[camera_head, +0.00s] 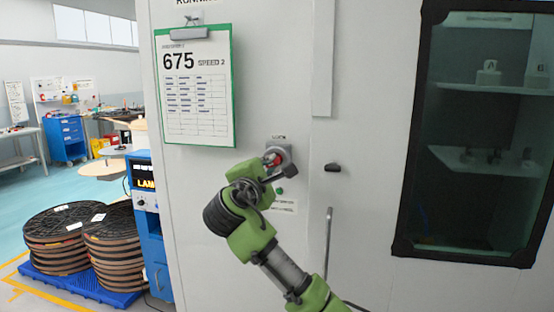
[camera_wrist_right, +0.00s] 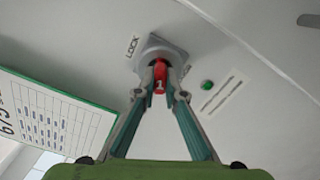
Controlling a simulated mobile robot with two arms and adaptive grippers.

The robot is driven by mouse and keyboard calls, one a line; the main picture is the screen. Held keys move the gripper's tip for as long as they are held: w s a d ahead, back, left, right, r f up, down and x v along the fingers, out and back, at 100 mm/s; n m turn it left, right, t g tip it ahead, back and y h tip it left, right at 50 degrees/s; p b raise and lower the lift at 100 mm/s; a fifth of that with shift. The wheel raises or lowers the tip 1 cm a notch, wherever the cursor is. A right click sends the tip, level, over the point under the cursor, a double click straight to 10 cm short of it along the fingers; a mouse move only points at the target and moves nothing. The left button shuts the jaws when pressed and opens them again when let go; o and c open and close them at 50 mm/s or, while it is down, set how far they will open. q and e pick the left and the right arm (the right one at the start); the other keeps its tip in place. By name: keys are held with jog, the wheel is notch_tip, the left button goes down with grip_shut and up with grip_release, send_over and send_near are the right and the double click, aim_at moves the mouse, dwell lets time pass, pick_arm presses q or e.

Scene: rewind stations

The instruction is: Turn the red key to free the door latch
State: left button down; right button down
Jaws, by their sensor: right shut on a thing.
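The red key (camera_wrist_right: 160,76) sits in a grey lock plate (camera_wrist_right: 158,48) marked LOCK on the white cabinet front. In the head view my right gripper (camera_head: 275,168) reaches up to the lock from below. A green round indicator (camera_wrist_right: 207,86) is beside the lock. The door latch itself cannot be told apart. My left gripper does not show.
A clipboard (camera_head: 197,125) hangs left of the lock. A dark knob (camera_head: 332,167) and an upright metal handle (camera_head: 328,235) are right of it. A dark window (camera_head: 420,180) is farther right. Reels on a blue pallet (camera_head: 80,288) and a blue machine stand left.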

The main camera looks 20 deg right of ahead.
jog(key=shift+a+f+m+b, duration=0.1)
jog(key=shift+f+m+b, duration=0.05)
jog(key=shift+m+b, duration=0.4)
jog(key=m+b, duration=0.3)
jog(key=m, duration=0.2)
jog(key=c, duration=2)
grip_release()
jog(key=shift+r, duration=0.2)
jog(key=shift+s, duration=0.1)
